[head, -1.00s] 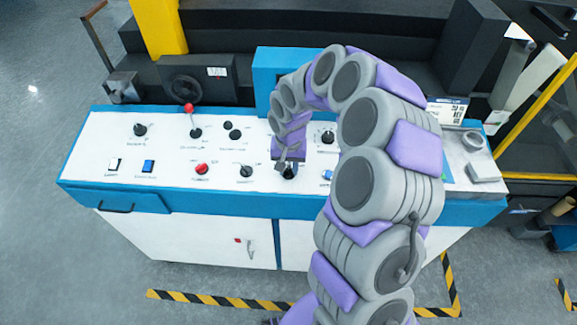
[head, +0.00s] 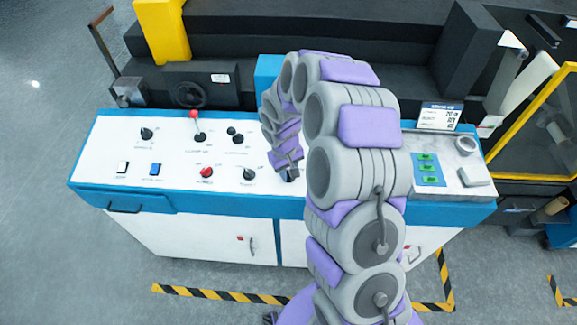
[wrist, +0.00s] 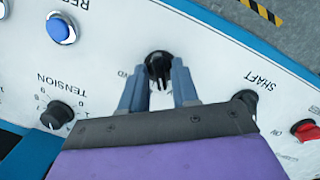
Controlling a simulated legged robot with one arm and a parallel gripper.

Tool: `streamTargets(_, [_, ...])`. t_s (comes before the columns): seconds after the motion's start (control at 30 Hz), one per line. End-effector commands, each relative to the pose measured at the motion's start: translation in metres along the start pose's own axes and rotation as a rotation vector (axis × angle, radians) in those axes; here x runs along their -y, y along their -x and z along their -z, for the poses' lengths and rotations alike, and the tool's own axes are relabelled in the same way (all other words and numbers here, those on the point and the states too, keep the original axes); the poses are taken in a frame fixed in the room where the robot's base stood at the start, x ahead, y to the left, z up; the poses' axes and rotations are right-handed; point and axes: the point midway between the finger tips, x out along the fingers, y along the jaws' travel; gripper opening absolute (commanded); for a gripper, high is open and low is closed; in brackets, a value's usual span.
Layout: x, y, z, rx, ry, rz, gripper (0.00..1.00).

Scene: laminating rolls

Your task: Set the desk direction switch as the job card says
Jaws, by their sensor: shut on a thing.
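A white desk (head: 100,166) with blue edges carries several knobs, switches and buttons. My gripper (wrist: 159,88) is over its front part in the wrist view, with a finger on each side of a black rotary switch (wrist: 158,66). The fingers are shut on this switch. Its label is mostly hidden; only letters like "WD" show beside it. In the head view my gripper (head: 288,168) hides most of the switch. A white card with a blue header (head: 440,116) stands at the desk's back right. Its text is too small to read.
A black SHAFT knob (wrist: 246,98) and a red switch (wrist: 306,130) lie right in the wrist view. A TENSION knob (wrist: 57,115) and blue RESET button (wrist: 61,28) lie left. A red-topped lever (head: 196,120) stands upright at the desk's back left.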

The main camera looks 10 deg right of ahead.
Motion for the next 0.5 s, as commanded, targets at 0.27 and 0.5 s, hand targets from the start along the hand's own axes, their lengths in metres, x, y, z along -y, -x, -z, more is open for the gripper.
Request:
streamTargets(0.27, [0.0005,0.0021,-0.0002,-0.001,0.152,-0.027,0.0])
streamTargets(0.5, [0.0009,0.0012,0.0004,-0.003,0.211,-0.037,0.0])
